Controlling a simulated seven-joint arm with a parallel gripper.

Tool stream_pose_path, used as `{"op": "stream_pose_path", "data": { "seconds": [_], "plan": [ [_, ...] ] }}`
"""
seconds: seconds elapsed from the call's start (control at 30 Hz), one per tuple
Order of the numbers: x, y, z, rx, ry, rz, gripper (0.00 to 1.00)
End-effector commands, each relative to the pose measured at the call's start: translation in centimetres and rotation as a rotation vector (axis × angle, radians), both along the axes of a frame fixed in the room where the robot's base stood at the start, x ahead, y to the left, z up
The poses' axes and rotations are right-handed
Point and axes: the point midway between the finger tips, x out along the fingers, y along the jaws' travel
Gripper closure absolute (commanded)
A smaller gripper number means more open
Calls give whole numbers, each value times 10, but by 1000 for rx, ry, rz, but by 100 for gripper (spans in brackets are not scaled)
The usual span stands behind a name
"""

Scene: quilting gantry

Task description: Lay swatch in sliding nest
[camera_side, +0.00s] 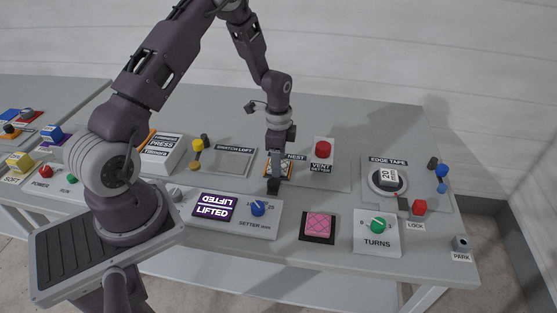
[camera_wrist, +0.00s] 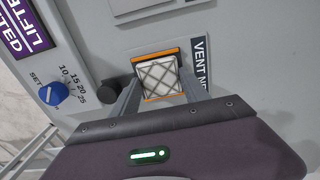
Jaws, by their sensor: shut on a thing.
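A pale square swatch with a dark lattice pattern (camera_wrist: 158,76) sits between my fingertips in the wrist view. My gripper (camera_wrist: 160,84) is shut on it, one finger at each side. The orange-edged sliding nest (camera_wrist: 157,53) shows beyond and before the swatch, which lies over or inside it; I cannot tell whether it touches the nest floor. In the side view my gripper (camera_side: 274,184) points down at the nest (camera_side: 288,167), beside the NEST label, and largely hides the swatch.
The setter panel with a blue knob (camera_side: 258,208) and the lit LIFTED sign (camera_side: 214,206) are close by. A red-topped vent setter (camera_side: 322,151) stands right of the nest. A dark round knob (camera_wrist: 112,91) is left of my fingers.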

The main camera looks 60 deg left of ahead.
Motion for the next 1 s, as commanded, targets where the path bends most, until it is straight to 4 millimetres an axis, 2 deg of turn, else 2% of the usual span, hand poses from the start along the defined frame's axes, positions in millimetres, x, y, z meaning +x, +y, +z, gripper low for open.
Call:
{"op": "stream_pose_path", "data": {
  "seconds": [0.23, 0.27, 0.37, 0.63, 0.73, 0.87, 1.0],
  "plan": [
    [0, 0, -1, 0, 0, 0, 84],
    [0, 0, -2, 0, 0, 0, 45],
    [0, 0, -1, 1, -1, 0, 26],
    [0, 0, -1, 1, -1, 1, 25],
    [1, 0, 6, 1, -2, 1, 25],
    [1, 1, 36, 2, -6, 0, 25],
    [1, 1, 75, 2, -5, 1, 25]
  ]
}}
